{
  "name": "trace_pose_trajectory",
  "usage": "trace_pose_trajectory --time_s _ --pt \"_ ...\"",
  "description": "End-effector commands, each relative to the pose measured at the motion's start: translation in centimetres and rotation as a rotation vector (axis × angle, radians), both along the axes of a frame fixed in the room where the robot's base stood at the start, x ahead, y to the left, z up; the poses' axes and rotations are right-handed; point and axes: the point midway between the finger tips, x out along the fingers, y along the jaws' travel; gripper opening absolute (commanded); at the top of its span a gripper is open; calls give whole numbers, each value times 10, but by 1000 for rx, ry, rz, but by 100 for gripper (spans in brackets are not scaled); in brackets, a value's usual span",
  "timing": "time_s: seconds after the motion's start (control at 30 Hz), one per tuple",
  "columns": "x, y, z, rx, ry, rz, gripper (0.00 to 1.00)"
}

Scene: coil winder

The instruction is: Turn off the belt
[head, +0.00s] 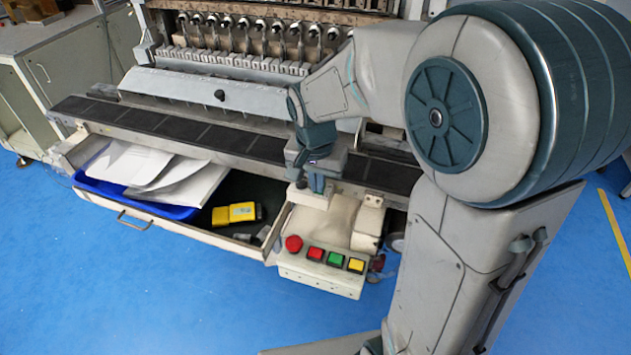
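The dark belt (190,128) runs across the front of the coil winder (225,90). A white control box (318,278) sits at the front of the machine. It carries a round red mushroom button (293,243), then a square red button (316,253), a green button (335,259) and a yellow button (356,265) from left to right. My gripper (317,190) points down in front of the belt, above and behind the control box. It looks apart from the buttons. Its fingers are small and partly hidden, so I cannot tell whether they are open or shut.
An open drawer (190,235) left of the control box holds a blue tray (98,172) with white papers (165,172) and a yellow object (236,213). A grey cabinet (65,80) stands at the left. The blue floor (120,300) in front is clear.

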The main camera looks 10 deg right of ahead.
Motion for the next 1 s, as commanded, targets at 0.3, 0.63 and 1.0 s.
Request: trace_pose_trajectory --time_s 0.3,0.63,1.0 --pt "11 -10 -9 -10 6 -10 0" --pt "2 -6 27 -10 -7 -9 0" --pt "-15 4 108 -8 -21 -3 0"
